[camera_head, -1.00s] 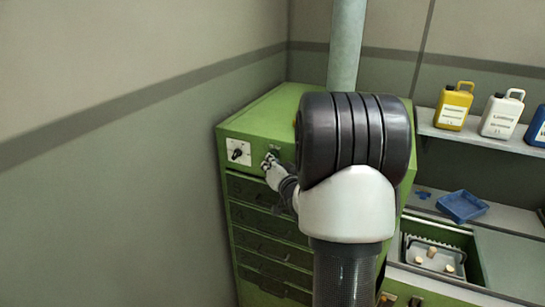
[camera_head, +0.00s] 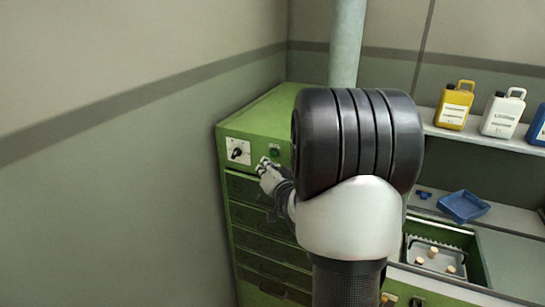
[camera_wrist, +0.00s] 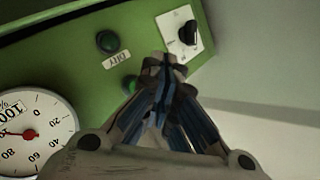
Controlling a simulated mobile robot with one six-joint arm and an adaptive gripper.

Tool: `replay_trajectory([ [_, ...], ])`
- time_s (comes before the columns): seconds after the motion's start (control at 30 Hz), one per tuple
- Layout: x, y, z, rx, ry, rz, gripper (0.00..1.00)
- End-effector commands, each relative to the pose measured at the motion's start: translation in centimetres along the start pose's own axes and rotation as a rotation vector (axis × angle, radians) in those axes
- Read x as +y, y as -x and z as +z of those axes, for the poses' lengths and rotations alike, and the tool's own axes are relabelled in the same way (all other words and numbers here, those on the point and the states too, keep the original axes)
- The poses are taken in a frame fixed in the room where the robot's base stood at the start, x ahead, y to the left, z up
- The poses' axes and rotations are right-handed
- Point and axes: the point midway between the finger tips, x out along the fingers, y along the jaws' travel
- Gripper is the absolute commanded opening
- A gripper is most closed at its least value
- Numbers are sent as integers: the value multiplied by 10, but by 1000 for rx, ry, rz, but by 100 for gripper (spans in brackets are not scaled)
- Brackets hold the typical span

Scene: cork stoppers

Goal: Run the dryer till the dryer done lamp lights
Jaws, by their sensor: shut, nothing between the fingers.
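The dryer is a green cabinet (camera_head: 262,120) with a column of drawer-like fronts. Its front has a white plate with a black knob (camera_head: 238,152), also in the wrist view (camera_wrist: 187,33). A dark green round fitting (camera_head: 275,153) sits right of it. The wrist view shows a dark green round fitting with a black rim (camera_wrist: 107,41), a small label (camera_wrist: 116,59) and a brighter green round piece (camera_wrist: 130,84) partly behind my fingers. I see no clear glow; which one is the done lamp, I cannot tell. My gripper (camera_head: 264,164) is shut and empty, just in front of the panel.
A round white gauge with a red hub (camera_wrist: 28,134) is on the panel. A pipe (camera_head: 346,45) rises behind the cabinet. A wall is close on the left. At right are a shelf with jugs (camera_head: 455,105), a blue tray (camera_head: 463,207) and a basket with stoppers (camera_head: 434,262).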

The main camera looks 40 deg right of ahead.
Motion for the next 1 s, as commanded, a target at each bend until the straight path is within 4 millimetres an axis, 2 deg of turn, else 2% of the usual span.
replay_trajectory([
  [0.4, -18, 26, 19, 1, 0, -1, 0],
  [1.0, -19, 26, 19, 1, 0, 0, 0],
])
